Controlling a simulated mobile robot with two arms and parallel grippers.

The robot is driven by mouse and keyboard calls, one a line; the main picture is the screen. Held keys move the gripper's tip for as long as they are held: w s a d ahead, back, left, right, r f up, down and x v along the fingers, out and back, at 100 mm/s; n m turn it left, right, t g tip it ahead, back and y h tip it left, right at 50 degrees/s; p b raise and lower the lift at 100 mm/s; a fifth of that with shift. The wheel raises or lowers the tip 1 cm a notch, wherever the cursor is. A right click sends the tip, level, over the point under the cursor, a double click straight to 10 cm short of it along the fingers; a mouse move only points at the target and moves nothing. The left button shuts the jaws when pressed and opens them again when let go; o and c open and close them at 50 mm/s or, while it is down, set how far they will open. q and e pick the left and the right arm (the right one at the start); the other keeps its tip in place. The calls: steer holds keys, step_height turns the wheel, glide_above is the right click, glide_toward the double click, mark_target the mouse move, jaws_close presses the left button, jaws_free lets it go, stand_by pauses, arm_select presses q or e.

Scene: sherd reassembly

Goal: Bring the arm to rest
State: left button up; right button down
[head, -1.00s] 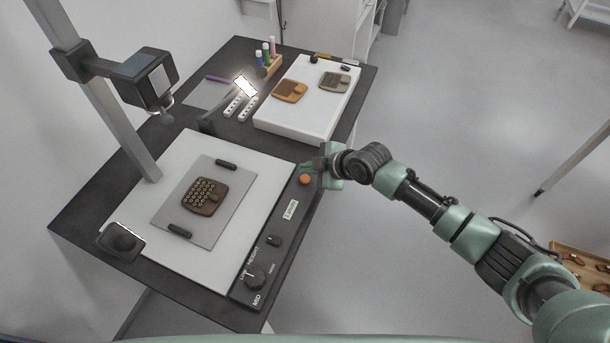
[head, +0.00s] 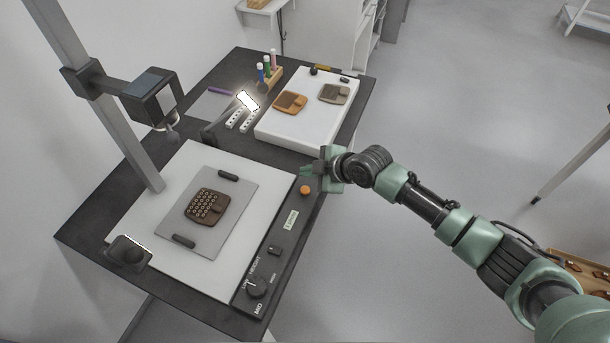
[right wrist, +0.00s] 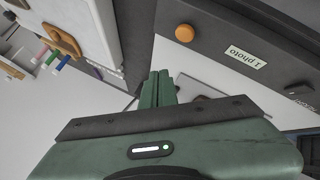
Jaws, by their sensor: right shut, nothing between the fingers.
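My right gripper (head: 307,170) is at the right edge of the dark table, above and just beyond the orange button (head: 305,190). In the right wrist view its two green fingers (right wrist: 158,90) are together with nothing between them. My right arm reaches in from the lower right of the head view. The orange button also shows in the right wrist view (right wrist: 184,33), apart from the fingers. My left gripper is in neither view.
A copy stand with a camera head (head: 152,98) rises at the left. A brown dotted sherd (head: 206,205) lies on the grey plate (head: 232,226). A white slab (head: 305,135) holds two more sherds. Open floor lies to the right.

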steer(key=shift+m+g, duration=0.4)
steer(key=shift+m, duration=0.1)
steer(key=s, duration=0.1)
steer(key=s+a, duration=0.1)
steer(key=s, duration=0.1)
steer(key=s+a+f, duration=0.1)
steer(key=s, duration=0.1)
steer(key=shift+s+a+f, duration=0.1)
steer(key=s+m, duration=0.3)
steer(key=s, duration=0.5)
steer(key=s+d+r+m+g+h, duration=0.2)
steer(key=s+d+m+h, duration=0.5)
steer(key=s+d+m, duration=1)
steer(key=s+d+f+n+g, duration=0.1)
steer(key=s+d+f+n, duration=0.1)
steer(key=f, duration=1.1)
steer(key=s+d+f+n, duration=0.2)
steer(key=d+f, duration=0.1)
steer(key=f, duration=1)
steer(key=s+d+f+g, duration=0.1)
steer(key=s+d+f, duration=0.2)
steer(key=s+f, duration=1.4)
steer(key=shift+f+n+b, duration=0.3)
steer(key=shift+b, duration=0.15)
steer(key=shift+s, duration=0.1)
